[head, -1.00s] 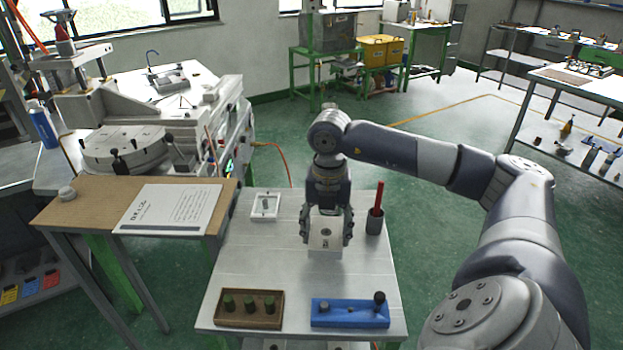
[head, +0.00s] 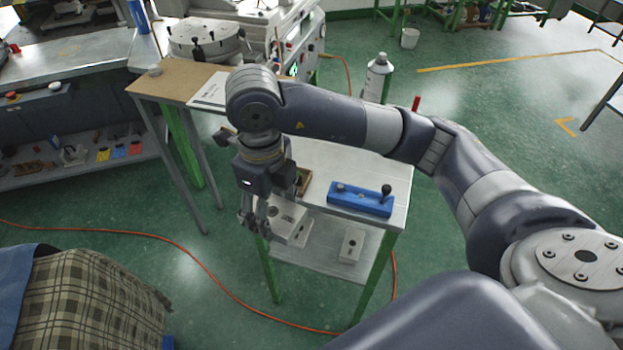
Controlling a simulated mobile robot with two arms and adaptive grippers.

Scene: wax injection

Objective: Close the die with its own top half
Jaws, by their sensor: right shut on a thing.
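My right gripper (head: 256,228) points down at the near left corner of the worktable, below the tabletop's height. It is shut on a pale grey block (head: 291,226) with a round hole in its upper face. Its fingers cover part of the block, so I cannot tell whether the block touches the lower shelf. A second, smaller pale block (head: 351,246) with a hole sits on the lower shelf (head: 318,262). My forearm hides much of the tabletop, and no other die part shows there. My left gripper is not in view.
A blue holder (head: 360,199) with a dark knob stands at the tabletop's near edge. A brown rack (head: 304,181) is mostly hidden behind my wrist. A wooden-topped side table (head: 160,88) stands to the left. An orange hose (head: 200,258) crosses the floor. A plaid-covered object (head: 90,305) is lower left.

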